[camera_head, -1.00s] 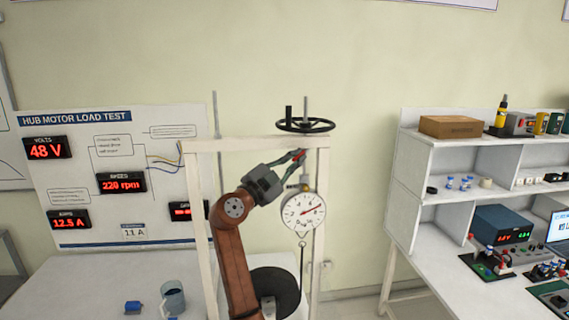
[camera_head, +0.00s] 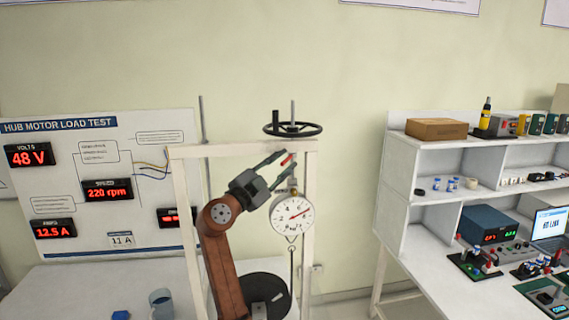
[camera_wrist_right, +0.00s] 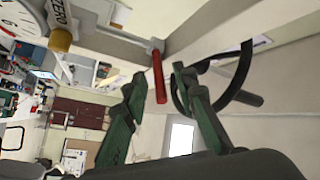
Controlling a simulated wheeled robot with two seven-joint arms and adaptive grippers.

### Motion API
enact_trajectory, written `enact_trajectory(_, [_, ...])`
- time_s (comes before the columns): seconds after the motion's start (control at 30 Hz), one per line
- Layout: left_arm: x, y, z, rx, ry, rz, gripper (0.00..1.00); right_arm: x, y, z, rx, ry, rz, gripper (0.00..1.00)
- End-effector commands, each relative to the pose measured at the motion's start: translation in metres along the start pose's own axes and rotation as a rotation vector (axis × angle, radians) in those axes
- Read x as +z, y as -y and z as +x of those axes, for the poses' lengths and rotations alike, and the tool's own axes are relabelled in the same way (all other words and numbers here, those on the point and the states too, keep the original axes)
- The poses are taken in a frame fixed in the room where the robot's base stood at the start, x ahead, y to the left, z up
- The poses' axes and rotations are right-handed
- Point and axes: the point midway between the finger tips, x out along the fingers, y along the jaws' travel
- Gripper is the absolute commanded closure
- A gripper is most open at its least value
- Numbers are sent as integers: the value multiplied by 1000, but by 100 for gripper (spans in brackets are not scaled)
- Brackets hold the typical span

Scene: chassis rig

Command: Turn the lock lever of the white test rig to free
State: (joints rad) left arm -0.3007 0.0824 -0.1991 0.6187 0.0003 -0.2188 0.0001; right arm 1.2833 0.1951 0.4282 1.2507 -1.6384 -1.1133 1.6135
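The white test rig (camera_head: 178,208) is a pale frame standing on the bench. A red lever (camera_head: 288,160) shows below its top beam; I take it for the lock lever. It also shows in the wrist view (camera_wrist_right: 159,76), hanging from a mount on the beam. My right gripper (camera_head: 287,161) is open. In the wrist view its two green fingers (camera_wrist_right: 159,73) stand on either side of the lever, with gaps visible, so it is not gripped. The round dial gauge (camera_head: 293,215) hangs just below. My left gripper is not in view.
A black handwheel (camera_head: 292,129) sits on top of the rig, close to the fingers. A dark round wheel (camera_head: 265,288) is low in the frame. A blue-grey mug (camera_head: 162,303) stands at left. A white shelf bench (camera_head: 395,180) is at right.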

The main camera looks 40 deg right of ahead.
Motion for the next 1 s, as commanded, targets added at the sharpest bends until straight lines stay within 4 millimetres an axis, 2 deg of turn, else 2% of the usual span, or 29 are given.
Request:
enact_trajectory(0.17, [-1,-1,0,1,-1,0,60,1,0,-24,-2,3,0,74])
enact_trajectory(0.4, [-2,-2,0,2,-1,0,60,1,0,-75,-3,2,-1,74])
enact_trajectory(0.6, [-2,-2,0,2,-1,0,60,1,0,-106,-1,1,-1,74])
enact_trajectory(0.8, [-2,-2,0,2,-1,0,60,0,0,-118,0,-1,-1,74])
enact_trajectory(1.0, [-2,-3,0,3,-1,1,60,0,0,-119,0,-1,-1,74])
